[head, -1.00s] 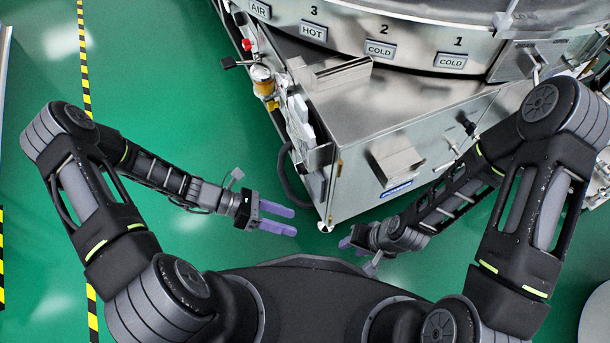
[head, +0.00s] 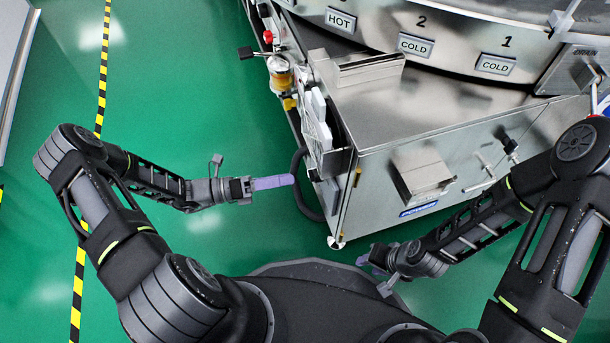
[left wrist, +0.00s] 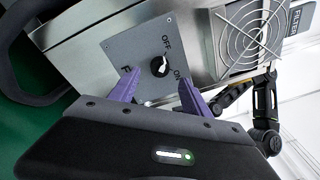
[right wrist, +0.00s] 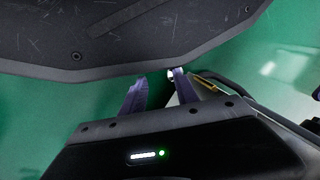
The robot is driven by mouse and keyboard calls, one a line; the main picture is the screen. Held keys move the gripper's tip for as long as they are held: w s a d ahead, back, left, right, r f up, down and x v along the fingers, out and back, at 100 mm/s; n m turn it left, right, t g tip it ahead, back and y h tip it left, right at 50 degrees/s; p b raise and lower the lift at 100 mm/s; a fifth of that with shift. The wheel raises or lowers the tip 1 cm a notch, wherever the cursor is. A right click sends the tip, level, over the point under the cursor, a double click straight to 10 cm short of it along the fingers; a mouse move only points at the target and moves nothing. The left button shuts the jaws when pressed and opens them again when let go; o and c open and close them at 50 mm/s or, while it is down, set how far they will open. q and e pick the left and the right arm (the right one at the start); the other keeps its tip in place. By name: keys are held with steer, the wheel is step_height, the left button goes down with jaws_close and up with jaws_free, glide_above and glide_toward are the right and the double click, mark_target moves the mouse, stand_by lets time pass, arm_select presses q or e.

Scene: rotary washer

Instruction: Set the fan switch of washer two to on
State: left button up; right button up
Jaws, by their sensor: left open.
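The fan switch (left wrist: 160,67) is a round black knob on a grey plate (left wrist: 122,48) marked OFF and ON in the left wrist view. Its pointer position is too small to tell surely. In the head view the switch is not visible, facing away on the washer's (head: 375,110) side. My left gripper (left wrist: 158,80) is open, with its purple fingers to either side of the knob in that view and nothing between them. In the head view, my left gripper (head: 291,180) is beside the washer's lower left corner. My right gripper (head: 364,258) looks open and empty, low before the washer.
A fan grille (left wrist: 252,32) is beside the switch plate. A dark hose (head: 300,190) loops at the washer's left corner, close to my left fingers. A box-shaped spout (head: 420,173) juts from the front. Green floor (head: 190,75) is clear at the left.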

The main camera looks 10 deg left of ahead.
mark_target(315, 176)
arm_select(q)
steer(key=b+x, duration=0.1)
steer(key=x, duration=0.5)
steer(key=shift+c, duration=0.4)
jaws_close()
